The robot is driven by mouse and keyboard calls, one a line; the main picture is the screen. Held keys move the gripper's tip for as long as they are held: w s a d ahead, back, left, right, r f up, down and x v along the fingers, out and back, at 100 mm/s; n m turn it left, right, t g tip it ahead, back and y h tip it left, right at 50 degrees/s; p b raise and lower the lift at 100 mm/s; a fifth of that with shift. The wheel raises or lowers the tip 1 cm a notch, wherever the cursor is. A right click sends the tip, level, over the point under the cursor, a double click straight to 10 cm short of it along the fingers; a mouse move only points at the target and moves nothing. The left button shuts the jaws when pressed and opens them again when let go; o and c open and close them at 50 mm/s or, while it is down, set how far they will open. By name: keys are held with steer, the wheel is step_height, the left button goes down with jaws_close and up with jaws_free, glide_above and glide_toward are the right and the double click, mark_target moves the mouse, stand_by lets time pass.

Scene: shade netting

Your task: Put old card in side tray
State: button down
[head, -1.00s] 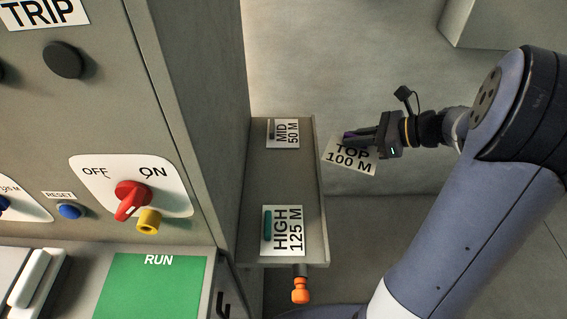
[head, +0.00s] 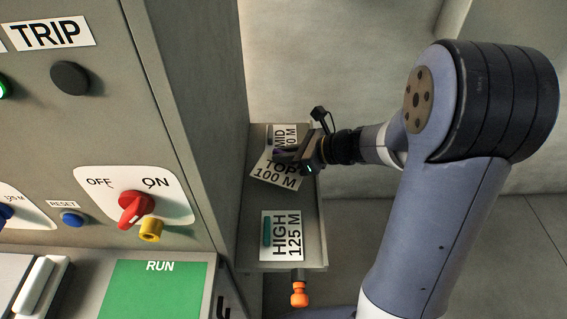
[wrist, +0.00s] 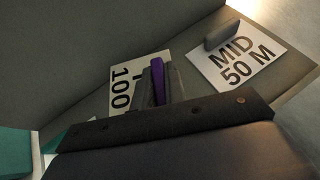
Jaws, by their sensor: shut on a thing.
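The white card marked TOP 100 M (head: 277,177) is in my gripper (head: 287,155), over the side tray (head: 257,204). My gripper is shut on the card's purple grip, which shows in the wrist view, where the card (wrist: 124,98) is partly hidden behind the fingers. In the head view the held card overlaps the MID 50 M card (head: 285,136); I cannot tell its height above the tray. The MID 50 M card, with a grey grip, also shows in the wrist view (wrist: 245,62). The HIGH 125 M card (head: 289,238), with a teal grip, lies at the tray's near end.
The cabinet wall (head: 200,120) stands close along the tray's left side. A red OFF/ON switch (head: 136,208) is on the cabinet's front. An orange knob (head: 299,293) hangs at the tray's near end. Bare tray shows between the held card and the HIGH card.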

mark_target(283, 165)
step_height(283, 165, down, 3)
steer(key=shift+r, duration=0.15)
steer(key=shift+a+f, duration=0.2)
steer(key=shift+f, duration=0.25)
steer(key=shift+f, duration=0.2)
steer(key=c, duration=1.5)
jaws_free()
steer(key=shift+o, duration=0.2)
steer(key=shift+r, duration=0.1)
steer(key=shift+r, duration=0.2)
steer(key=v, duration=1.2)
